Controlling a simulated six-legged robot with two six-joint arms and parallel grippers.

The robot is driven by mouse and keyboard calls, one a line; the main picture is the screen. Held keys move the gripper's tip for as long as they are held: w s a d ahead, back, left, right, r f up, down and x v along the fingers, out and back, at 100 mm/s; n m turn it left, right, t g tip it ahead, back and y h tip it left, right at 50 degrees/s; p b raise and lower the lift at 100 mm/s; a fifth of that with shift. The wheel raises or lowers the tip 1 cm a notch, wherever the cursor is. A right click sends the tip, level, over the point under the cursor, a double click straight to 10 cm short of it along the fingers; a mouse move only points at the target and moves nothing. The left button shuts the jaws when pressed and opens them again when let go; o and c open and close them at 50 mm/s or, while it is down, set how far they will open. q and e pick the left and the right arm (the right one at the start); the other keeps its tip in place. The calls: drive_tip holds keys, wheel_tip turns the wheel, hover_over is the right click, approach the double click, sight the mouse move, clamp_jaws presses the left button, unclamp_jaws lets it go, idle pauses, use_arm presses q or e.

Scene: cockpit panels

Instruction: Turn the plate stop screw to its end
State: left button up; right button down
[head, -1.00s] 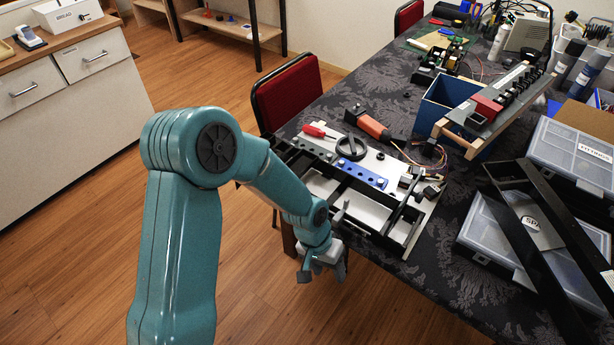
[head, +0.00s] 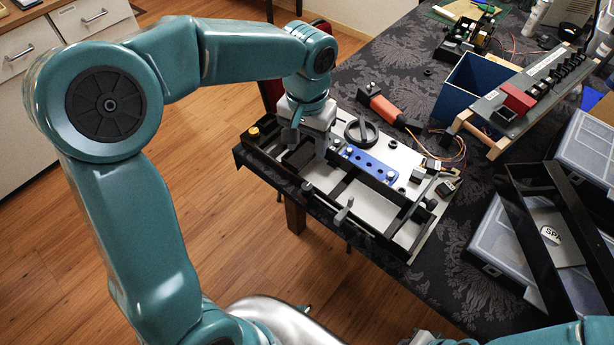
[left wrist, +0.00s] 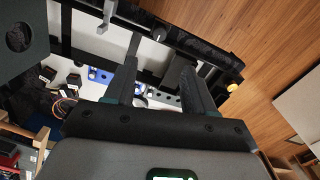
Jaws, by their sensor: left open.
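My left gripper (head: 313,160) is over the left part of the panel frame, pointing down, beside the near-left end of the blue plate (head: 366,163). In the left wrist view its two dark fingers (left wrist: 160,85) are apart, with nothing held between them. The blue plate has a row of holes and silver screw heads (head: 390,177); it also shows in the left wrist view (left wrist: 103,76), partly behind a finger. A brass-coloured knob (head: 254,132) is at the frame's left corner. I cannot tell which screw is the plate stop screw.
A black handwheel (head: 361,131) stands behind the blue plate. Grey levers (head: 344,211) stick up from the black front rails. An orange-handled tool (head: 385,108), wires, a blue box (head: 474,90) and clear-lidded cases (head: 500,240) lie to the right.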

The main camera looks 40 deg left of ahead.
sight(307, 186)
use_arm(q)
wheel_tip(307, 186, down, 14)
drive_tip(key=shift+d+r+b, duration=0.1)
drive_tip(key=shift+r+b, duration=0.05)
drive_tip(key=shift+b, duration=0.15)
drive_tip(key=shift+s, duration=0.1)
clamp_jaws()
